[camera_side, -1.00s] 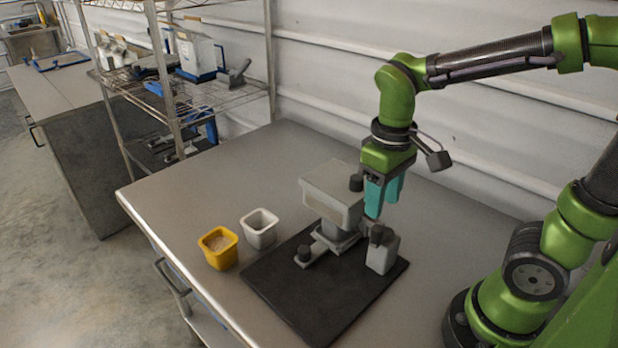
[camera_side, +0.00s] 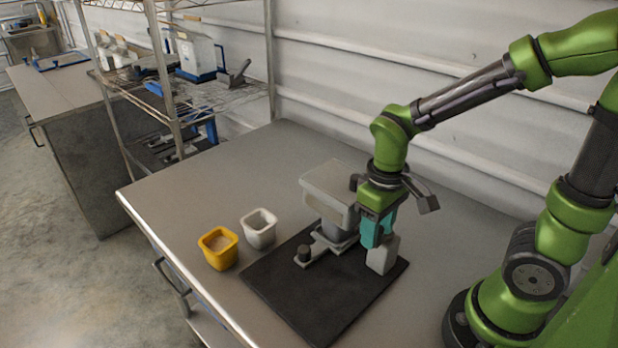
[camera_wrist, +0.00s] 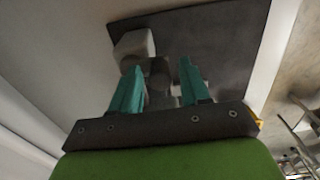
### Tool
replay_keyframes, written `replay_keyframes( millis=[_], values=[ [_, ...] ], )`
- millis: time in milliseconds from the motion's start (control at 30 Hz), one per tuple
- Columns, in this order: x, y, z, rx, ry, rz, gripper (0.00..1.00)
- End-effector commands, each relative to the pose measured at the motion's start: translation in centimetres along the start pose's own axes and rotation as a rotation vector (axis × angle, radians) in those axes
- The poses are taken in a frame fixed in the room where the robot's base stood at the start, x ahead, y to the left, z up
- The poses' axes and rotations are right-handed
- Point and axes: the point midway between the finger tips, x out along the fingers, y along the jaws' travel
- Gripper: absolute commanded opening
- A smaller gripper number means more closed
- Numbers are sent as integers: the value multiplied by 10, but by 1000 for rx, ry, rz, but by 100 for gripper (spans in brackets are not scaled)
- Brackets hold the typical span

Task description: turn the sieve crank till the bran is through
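The sieve hopper is a grey machine with a boxy top (camera_side: 329,189) on a black mat (camera_side: 318,300). A flat arm with a dark upright knob (camera_side: 304,252), which looks like the crank, sticks out at its lower left. A pale grey block (camera_side: 383,256) stands at its right; it also shows in the wrist view (camera_wrist: 133,46). My gripper (camera_side: 374,243) is low over this block, right of the hopper. In the wrist view, its teal fingers (camera_wrist: 161,78) are apart, with dark parts between or beyond them. Contact cannot be told. The block's dark top is hidden in the side view.
A yellow cup (camera_side: 218,262) with pale, grainy contents and a white cup (camera_side: 259,240) stand left of the mat. The table (camera_side: 195,190) is clear behind them. A wire shelf (camera_side: 215,97) stands at the back left.

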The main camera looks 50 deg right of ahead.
Motion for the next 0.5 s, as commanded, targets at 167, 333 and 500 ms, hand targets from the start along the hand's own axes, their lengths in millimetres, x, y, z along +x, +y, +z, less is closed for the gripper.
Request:
replay_keyframes(
  millis=[167, 333, 500],
  values=[
    [0, 0, 0, 0, 0, 0, 20],
    [0, 0, 0, 0, 0, 0, 9],
    [-1, 0, 1, 0, 1, 0, 9]
  ],
)
